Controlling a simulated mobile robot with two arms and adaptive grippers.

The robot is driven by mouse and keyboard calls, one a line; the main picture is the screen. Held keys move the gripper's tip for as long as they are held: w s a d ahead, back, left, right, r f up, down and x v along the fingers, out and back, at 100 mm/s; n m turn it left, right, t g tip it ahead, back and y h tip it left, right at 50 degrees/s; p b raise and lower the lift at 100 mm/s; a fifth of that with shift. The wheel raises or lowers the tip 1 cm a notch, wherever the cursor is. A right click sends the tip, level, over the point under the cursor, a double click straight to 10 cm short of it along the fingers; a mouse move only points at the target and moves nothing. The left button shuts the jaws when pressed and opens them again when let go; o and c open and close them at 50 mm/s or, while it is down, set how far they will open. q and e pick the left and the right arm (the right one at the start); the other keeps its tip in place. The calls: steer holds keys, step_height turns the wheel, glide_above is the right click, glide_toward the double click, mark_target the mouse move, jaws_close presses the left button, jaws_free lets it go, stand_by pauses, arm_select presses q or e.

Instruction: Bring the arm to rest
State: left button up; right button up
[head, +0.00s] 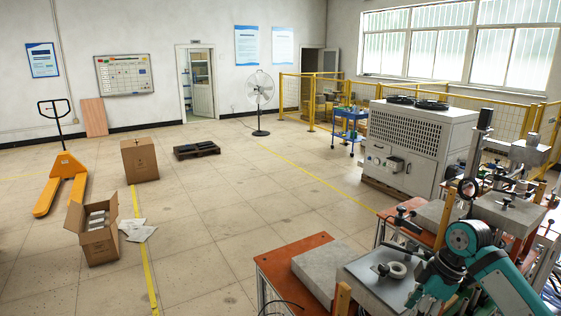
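A teal and grey arm of mine (490,272) comes in at the lower right. It bends at a grey round joint (463,238) and a teal part runs down from there toward the bottom edge. I make out no gripper fingers on it. My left arm and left gripper do not show. The bent arm stands in front of the workbench and its machine and hides part of them.
Machine fixtures (510,212) crowd the right. A large white cooling unit (418,142) stands behind. Open floor lies left, with cardboard boxes (140,160) and a yellow pallet truck (62,182).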

steer(key=s+a+f+m, duration=0.3)
steer(key=s+a+f, duration=0.7)
steer(key=s+f, duration=0.4)
steer(key=s+d+m+t+h, duration=0.1)
steer(key=s+m+t+h, duration=0.2)
steer(key=s+m, duration=0.95)
steer(key=s+f+n+g+b, duration=0.1)
steer(key=s+f+n+b, duration=0.2)
steer(key=f, duration=1.5)
steer(key=s+f+b, duration=0.2)
steer(key=f+b, duration=0.3)
steer(key=f, duration=1.3)
arm_select(q)
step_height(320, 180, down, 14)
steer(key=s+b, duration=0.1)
steer(key=b, duration=0.5)
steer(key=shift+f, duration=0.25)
arm_select(e)
steer(key=s+d+f, duration=0.1)
steer(key=s+f, duration=0.7)
steer(key=f, duration=0.2)
steer(key=s+d+f+g, duration=0.1)
steer(key=s+d+f, duration=0.1)
steer(key=s+f, duration=0.6)
step_height(320, 180, down, 4)
steer(key=shift+s+r+g, duration=0.2)
steer(key=shift+s+g, duration=0.1)
